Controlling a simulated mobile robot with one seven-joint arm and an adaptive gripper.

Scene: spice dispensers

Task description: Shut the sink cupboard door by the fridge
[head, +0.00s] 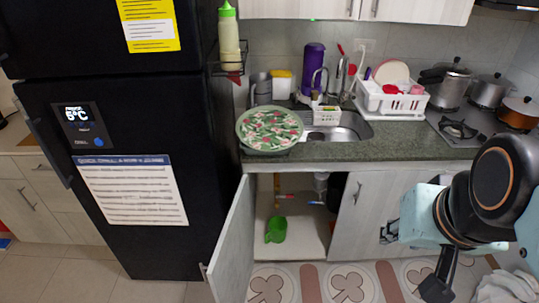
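The sink cupboard door (232,243) by the black fridge (140,190) is pale wood. It is hinged on the fridge side and stands wide open toward me, its handle (204,270) near the fridge's lower edge. The open cupboard (300,240) shows a green jug (276,230) and small coloured items inside. My arm is at the right. Dark parts that look like my gripper (390,232) show beyond the pale teal link, in front of the closed right-hand cupboard front and well right of the open door. The arm hides much of it, so its opening is unclear.
The counter (400,140) above holds a round patterned tray (269,130), a sink (345,128), a white dish rack (392,98) and several pots near the stove. A patterned mat (345,284) covers the floor before the cupboards. A pale cloth (506,286) lies at the lower right.

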